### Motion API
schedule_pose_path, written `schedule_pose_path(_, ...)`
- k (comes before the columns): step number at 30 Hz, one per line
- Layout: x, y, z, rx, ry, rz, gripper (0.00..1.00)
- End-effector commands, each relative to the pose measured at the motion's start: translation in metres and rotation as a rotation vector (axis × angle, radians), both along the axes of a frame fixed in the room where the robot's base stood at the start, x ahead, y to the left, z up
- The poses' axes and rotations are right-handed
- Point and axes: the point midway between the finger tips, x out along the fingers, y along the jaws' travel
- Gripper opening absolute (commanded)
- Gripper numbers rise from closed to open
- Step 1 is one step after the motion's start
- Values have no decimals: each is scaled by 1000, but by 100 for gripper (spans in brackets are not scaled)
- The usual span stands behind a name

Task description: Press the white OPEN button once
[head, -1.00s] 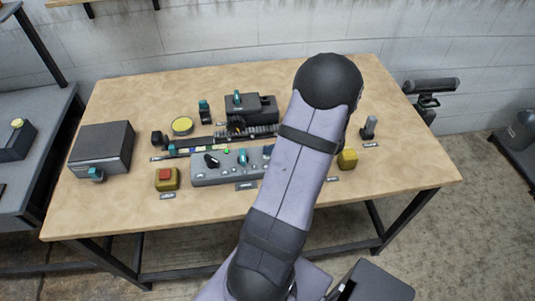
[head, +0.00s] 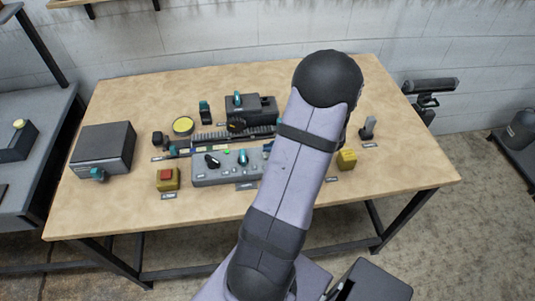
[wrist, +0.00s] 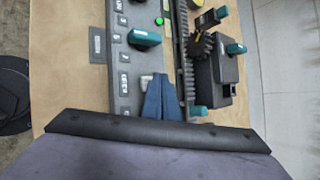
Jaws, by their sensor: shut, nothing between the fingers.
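The grey control panel (head: 225,179) lies on the table's front half; its right part is hidden behind my arm in the head view. In the wrist view the panel (wrist: 121,100) carries a column of small labels. A small white button (wrist: 146,81) sits right beside my gripper's tips; its lettering is not readable. My gripper (wrist: 160,82) has its blue fingers shut and empty over the panel's edge by that button. Whether they touch it cannot be told. In the head view only a little blue of the gripper shows beside my arm.
A teal knob (wrist: 145,38) stands on the panel near my fingers, and a green light (wrist: 159,21) glows. A toothed black rack (head: 215,136) and a gear (head: 236,126) lie behind the panel. A red-topped yellow box (head: 167,178) stands to the left.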

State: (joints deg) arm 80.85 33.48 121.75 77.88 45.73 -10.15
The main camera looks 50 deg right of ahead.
Motion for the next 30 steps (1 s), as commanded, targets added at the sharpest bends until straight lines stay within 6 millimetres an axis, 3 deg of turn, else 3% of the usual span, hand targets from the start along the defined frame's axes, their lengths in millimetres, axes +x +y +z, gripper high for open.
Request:
schedule_pose_path(18, 0, 0, 46, -1, -1, 0, 0)
schedule_pose_path(30, 0, 0, 50, 0, 0, 0, 0)
